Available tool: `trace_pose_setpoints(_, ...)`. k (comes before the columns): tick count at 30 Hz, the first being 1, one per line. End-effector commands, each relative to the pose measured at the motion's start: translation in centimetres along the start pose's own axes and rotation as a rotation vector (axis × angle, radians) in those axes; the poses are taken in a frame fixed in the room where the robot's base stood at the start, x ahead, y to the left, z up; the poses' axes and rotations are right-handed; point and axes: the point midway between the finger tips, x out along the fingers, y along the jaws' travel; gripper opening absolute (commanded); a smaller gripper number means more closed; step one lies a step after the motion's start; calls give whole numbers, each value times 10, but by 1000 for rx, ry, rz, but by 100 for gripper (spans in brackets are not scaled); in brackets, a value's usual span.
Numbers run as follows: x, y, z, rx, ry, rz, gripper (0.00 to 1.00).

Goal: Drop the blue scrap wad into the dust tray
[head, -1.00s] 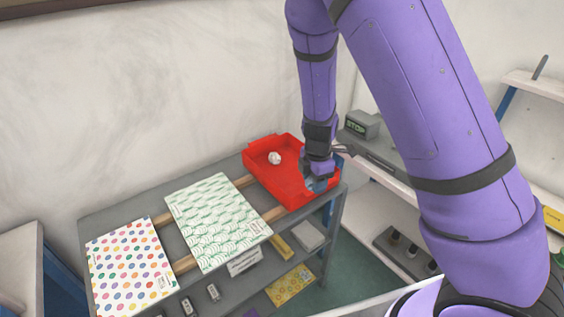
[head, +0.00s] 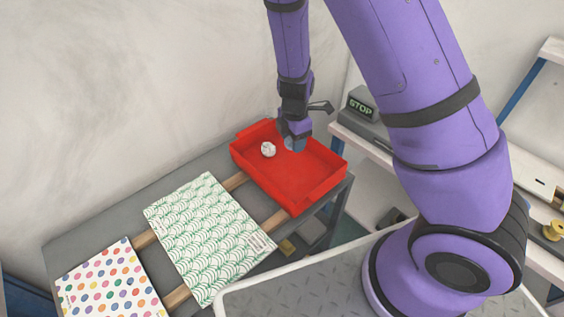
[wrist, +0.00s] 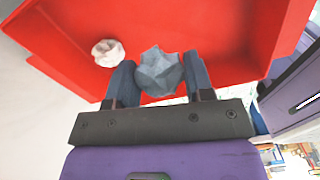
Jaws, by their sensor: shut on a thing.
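The blue scrap wad (wrist: 160,72) is a crumpled grey-blue lump held between the two fingers of my gripper (wrist: 160,82). In the head view the wad (head: 295,144) shows at the tip of my gripper (head: 295,135). The dust tray (head: 309,187) is a red, shallow, open box on the grey table; it also fills much of the wrist view (wrist: 215,30). My gripper is over the tray's back part, shut on the wad. Whether the wad touches the tray floor I cannot tell.
A white crumpled wad (head: 268,149) lies inside the tray, left of my gripper. A green-patterned sheet (head: 208,235) and a dotted sheet (head: 112,280) lie left on the table. A stop box (head: 361,104) stands on the shelf to the right. The tray's front part is clear.

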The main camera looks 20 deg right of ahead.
Motion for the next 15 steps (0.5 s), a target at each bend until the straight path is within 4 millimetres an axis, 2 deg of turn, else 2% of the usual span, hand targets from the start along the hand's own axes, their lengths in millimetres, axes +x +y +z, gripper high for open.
trace_pose_setpoints(7,26,0,1,2,0,-1,26)
trace_pose_setpoints(15,38,0,0,-1,0,0,26)
